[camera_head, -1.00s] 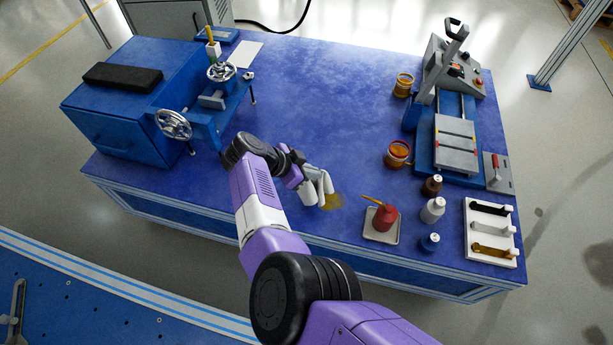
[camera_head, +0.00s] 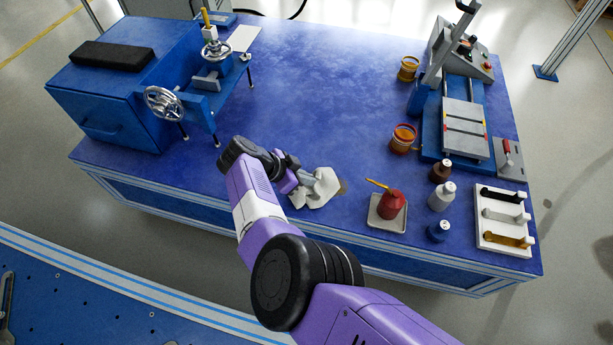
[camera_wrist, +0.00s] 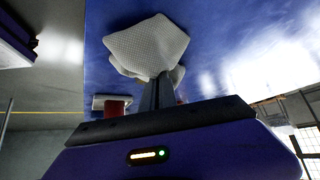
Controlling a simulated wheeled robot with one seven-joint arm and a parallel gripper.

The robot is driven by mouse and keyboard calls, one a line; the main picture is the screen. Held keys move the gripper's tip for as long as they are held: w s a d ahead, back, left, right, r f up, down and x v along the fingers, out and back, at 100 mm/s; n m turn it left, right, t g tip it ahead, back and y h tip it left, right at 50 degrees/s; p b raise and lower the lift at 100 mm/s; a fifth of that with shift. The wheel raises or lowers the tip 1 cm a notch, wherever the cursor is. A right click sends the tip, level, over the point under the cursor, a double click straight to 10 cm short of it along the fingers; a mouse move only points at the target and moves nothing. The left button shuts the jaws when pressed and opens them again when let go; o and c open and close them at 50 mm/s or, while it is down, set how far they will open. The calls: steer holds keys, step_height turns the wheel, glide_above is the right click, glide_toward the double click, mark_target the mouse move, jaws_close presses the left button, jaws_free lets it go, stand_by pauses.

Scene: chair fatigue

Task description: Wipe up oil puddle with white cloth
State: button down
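The white cloth (camera_head: 325,190) lies spread and crumpled on the blue tabletop near its front edge. It also shows in the wrist view (camera_wrist: 146,44), with a textured weave. My gripper (camera_head: 309,187) is shut on the cloth and holds it down at or very near the table surface. In the wrist view, the fingers (camera_wrist: 158,92) meet at the cloth. A small brownish part of the oil puddle (camera_head: 343,187) shows at the cloth's right edge. The cloth covers the area beside it, so the rest of the puddle is hidden or gone; I cannot tell which.
To the right, a red oil can (camera_head: 391,204) stands on a small tray (camera_head: 374,218), with several bottles and a white rack (camera_head: 484,238) beyond. Amber jars (camera_head: 403,138) and a blue machine (camera_head: 427,140) stand behind. The table's middle is clear.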

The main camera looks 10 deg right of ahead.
steer(key=shift+f, duration=0.35)
steer(key=c, duration=0.6)
jaws_free()
steer(key=shift+f, duration=0.1)
steer(key=shift+f+b, duration=1)
jaws_close()
steer(key=shift+r, duration=0.1)
